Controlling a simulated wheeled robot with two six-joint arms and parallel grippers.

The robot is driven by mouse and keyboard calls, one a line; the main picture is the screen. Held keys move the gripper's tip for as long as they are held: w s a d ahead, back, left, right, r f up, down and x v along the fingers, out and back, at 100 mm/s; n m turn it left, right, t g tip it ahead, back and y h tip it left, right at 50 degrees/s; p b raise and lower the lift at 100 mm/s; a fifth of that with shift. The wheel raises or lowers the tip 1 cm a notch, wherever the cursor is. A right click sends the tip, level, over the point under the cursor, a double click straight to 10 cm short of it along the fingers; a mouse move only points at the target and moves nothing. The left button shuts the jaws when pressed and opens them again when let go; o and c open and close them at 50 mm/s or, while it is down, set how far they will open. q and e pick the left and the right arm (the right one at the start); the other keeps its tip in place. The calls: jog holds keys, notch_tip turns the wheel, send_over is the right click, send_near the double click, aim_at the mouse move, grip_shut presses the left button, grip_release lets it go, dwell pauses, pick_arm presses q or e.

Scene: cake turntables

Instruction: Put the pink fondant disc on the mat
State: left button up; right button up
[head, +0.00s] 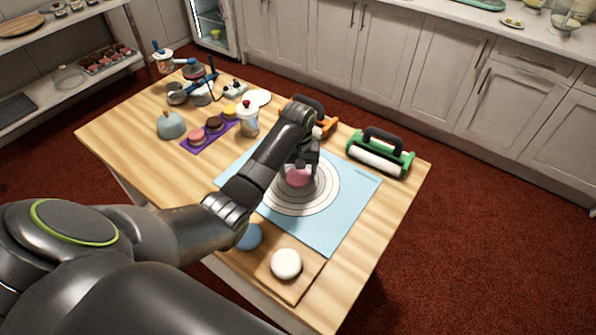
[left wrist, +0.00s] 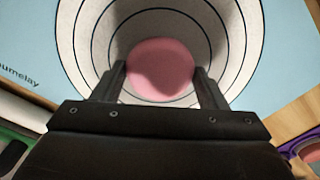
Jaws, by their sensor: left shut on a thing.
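The pink fondant disc (head: 299,177) is at the centre of the ringed circles in the head view. My left gripper (head: 301,167) comes down on it from above and is shut on it. In the left wrist view the disc (left wrist: 161,67) sits between the two fingers (left wrist: 162,84). The light blue mat (head: 340,226) lies under the gripper and carries the printed rings. Whether the disc touches the mat or is held just above it, I cannot tell. My right gripper is not in view.
A white ball of fondant (head: 286,264) sits on a wooden board (head: 301,285) at the front. A green roller tool (head: 381,152) stands at the mat's back right. A purple tray (head: 197,148) with coloured discs and a jar (head: 247,120) stand to the left.

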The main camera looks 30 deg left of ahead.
aim_at(298, 177)
pick_arm(q)
jog(key=shift+f, duration=0.15)
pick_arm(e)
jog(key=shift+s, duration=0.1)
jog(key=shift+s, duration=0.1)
pick_arm(q)
jog(key=o, duration=1.1)
jog(key=shift+f, duration=0.1)
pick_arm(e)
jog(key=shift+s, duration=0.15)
pick_arm(q)
notch_tip(298, 177, up, 7)
jog(key=shift+w+r+b, duration=0.1)
jog(key=shift+r+b, duration=0.1)
jog(key=shift+b, duration=0.1)
jog(key=shift+r+p, duration=2.15)
jog(key=shift+r, duration=0.3)
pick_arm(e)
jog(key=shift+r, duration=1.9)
